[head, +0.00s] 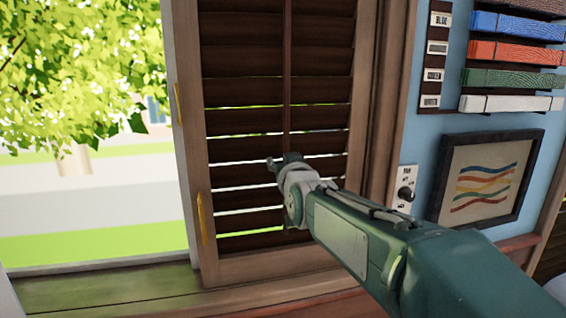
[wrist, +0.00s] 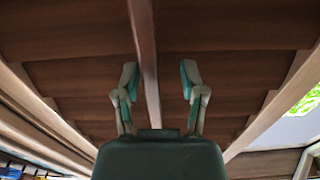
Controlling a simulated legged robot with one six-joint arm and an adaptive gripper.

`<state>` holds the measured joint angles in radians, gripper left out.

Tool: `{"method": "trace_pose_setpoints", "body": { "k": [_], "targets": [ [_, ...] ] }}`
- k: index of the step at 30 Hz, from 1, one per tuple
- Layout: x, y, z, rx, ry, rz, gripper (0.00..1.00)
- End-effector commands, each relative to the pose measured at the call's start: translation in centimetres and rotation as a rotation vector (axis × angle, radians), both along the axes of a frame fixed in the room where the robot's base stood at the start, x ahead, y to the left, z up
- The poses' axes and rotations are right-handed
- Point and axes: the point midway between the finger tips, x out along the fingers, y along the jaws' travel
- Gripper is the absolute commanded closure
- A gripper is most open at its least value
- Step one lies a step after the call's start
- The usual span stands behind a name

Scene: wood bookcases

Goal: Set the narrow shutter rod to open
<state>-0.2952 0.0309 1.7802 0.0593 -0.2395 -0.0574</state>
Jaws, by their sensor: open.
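The narrow shutter rod (head: 287,75) is a thin dark upright bar down the middle of the brown louvred shutter (head: 237,62). Bright gaps show between its lower slats; the upper slats look nearly closed. My gripper (head: 282,161) is in front of the lower half of the shutter, and it hides the rod's lower part. In the wrist view, my gripper (wrist: 160,75) is open, and the rod (wrist: 146,45) runs between its two fingers, nearer the left finger. I see no finger closed on it; I cannot tell how deep the rod sits between them.
The shutter's wooden frame (head: 365,90) stands close on the right. Yellow handles (head: 201,218) are on its left edge. A wooden sill (head: 105,290) lies below. A switch panel (head: 405,190), a framed picture (head: 487,180) and shelves of coloured items (head: 515,52) are on the right wall.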

Motion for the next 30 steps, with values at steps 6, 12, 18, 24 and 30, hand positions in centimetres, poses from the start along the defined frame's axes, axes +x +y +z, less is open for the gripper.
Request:
{"method": "trace_pose_setpoints", "body": {
  "k": [6, 12, 18, 24, 30],
  "targets": [
    [-0.1, -0.4, 0.1, 0.002, -0.001, -0.002, 0.74],
    [0.0, -0.3, 0.1, 0.002, -0.002, -0.003, 1.0],
    [-0.2, -0.3, -0.9, 0.0, 0.0, -0.003, 1.0],
    [-1.1, -0.5, -3.6, -0.002, 0.003, -0.002, 1.0],
    [-1.3, -0.5, -4.3, -0.002, 0.004, -0.001, 1.0]
  ]
}}
